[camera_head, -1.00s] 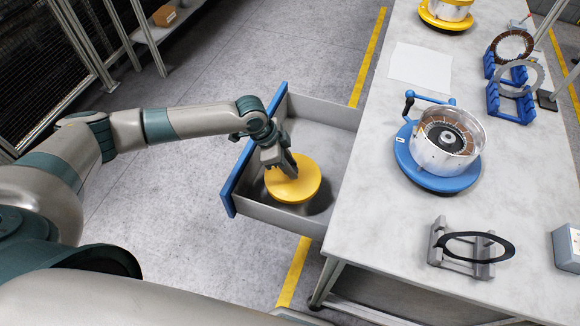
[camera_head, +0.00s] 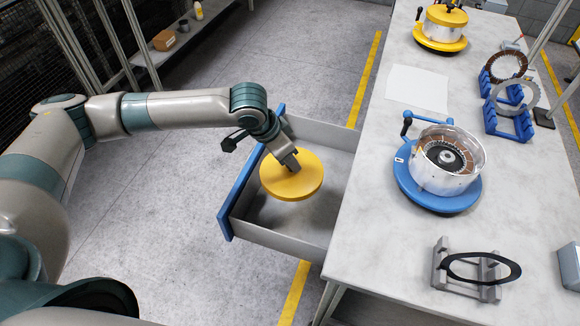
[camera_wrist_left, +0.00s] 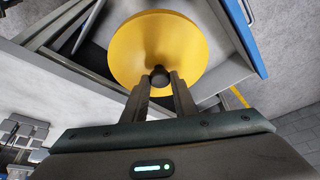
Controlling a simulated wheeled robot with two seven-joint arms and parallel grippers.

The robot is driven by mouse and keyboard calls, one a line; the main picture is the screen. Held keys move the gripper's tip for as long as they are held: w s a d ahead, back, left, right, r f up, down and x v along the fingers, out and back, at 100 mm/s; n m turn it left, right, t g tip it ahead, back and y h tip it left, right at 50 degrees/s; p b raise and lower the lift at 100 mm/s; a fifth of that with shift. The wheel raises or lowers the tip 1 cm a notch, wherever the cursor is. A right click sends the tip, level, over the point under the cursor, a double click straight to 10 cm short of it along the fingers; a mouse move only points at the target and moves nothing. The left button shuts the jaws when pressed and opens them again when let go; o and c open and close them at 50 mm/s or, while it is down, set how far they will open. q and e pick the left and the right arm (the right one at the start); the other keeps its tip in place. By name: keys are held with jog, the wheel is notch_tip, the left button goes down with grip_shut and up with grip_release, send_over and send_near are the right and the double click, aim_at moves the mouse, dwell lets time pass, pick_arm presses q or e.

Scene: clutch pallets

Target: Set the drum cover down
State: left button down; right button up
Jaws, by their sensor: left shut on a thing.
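The drum cover is a round yellow disc (camera_head: 292,178) with a dark knob that shows in the left wrist view. My left gripper (camera_head: 289,163) is shut on that knob. It holds the yellow cover (camera_wrist_left: 160,50) over the open drawer, and the drawer floor shows below and around it. The cover looks raised above the floor and roughly level. In the left wrist view my left gripper's fingers (camera_wrist_left: 160,80) close on the knob from both sides. My right gripper is not in view.
The open drawer (camera_head: 280,240) has a blue front and grey walls, beside the table (camera_head: 375,230). On the table stand a drum on a blue base (camera_head: 435,195), a yellow-covered drum (camera_head: 440,30), ring stands and a white sheet (camera_head: 418,86). The sheet's surface is clear.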

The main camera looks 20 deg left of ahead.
pick_arm(q)
jog(key=s+a+r+n+t+y+b, duration=0.1)
jog(key=s+a+r+n+y, duration=0.1)
jog(key=r+n, duration=0.5)
notch_tip(320, 180, up, 5)
jog(key=shift+s+a+f+n+y, duration=0.1)
jog(key=shift+s+a+n+y, duration=0.1)
jog(key=shift+a+n+y, duration=0.35)
jog(key=shift+a, duration=0.1)
